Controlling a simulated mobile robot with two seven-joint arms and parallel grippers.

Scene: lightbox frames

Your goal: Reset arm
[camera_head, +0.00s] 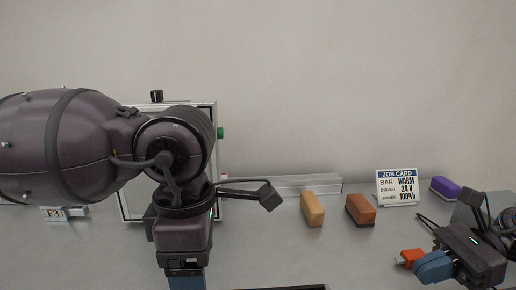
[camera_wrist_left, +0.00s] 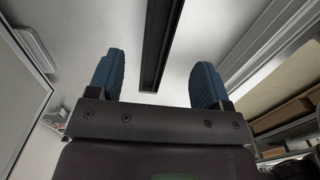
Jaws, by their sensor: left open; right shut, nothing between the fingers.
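My left arm comes in from the left and bends down in the head view, with its gripper (camera_head: 187,282) cut off at the bottom edge. In the left wrist view, the left gripper (camera_wrist_left: 160,62) has its two blue fingers wide apart, with nothing held between them. My right gripper (camera_head: 418,265) is low at the right of the head view, pointing left, its blue fingers closed. An orange-red piece (camera_head: 409,257) shows at its tips; I cannot tell whether it touches them.
A yellow block (camera_head: 312,210), a brown block (camera_head: 360,210), a job card (camera_head: 397,188) and a purple block (camera_head: 445,187) stand along the back of the grey table. A white-framed panel (camera_head: 126,205) is partly hidden behind my left arm. The middle front is mostly clear.

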